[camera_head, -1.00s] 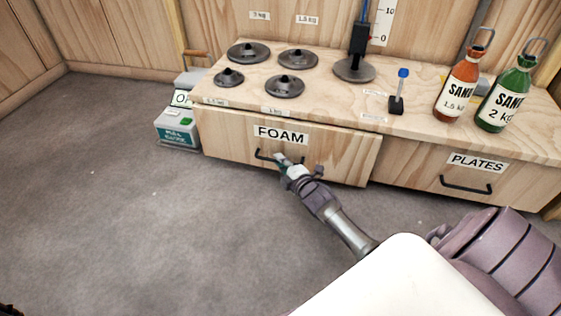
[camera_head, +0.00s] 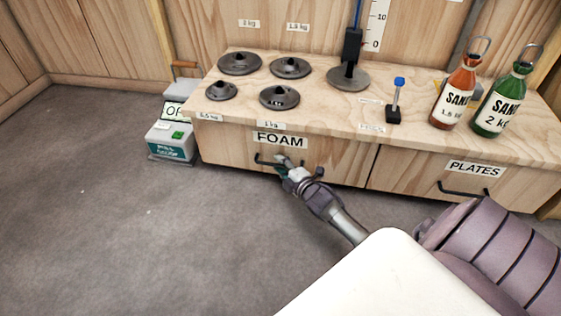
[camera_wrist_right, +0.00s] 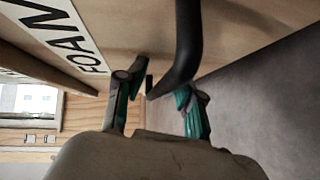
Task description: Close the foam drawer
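The wooden foam drawer (camera_head: 225,147), marked by a white FOAM label (camera_head: 281,140), sits under the benchtop. Its front looks about level with the drawer beside it; a small remaining gap is hard to judge. Its black bar handle (camera_head: 263,160) is partly covered by my right gripper (camera_head: 284,164). In the right wrist view the handle (camera_wrist_right: 188,45) passes between the spread fingers of my right gripper (camera_wrist_right: 162,86). A gap shows on the left finger's side; contact on the right side is unclear. My left gripper is out of view.
The plates drawer (camera_head: 400,170) is to the right. On the benchtop (camera_head: 330,108) stand several dark discs, a post on a round base, and orange (camera_head: 455,92) and green (camera_head: 503,98) sand bottles. A teal-fronted box (camera_head: 170,141) stands left. The floor in front is clear.

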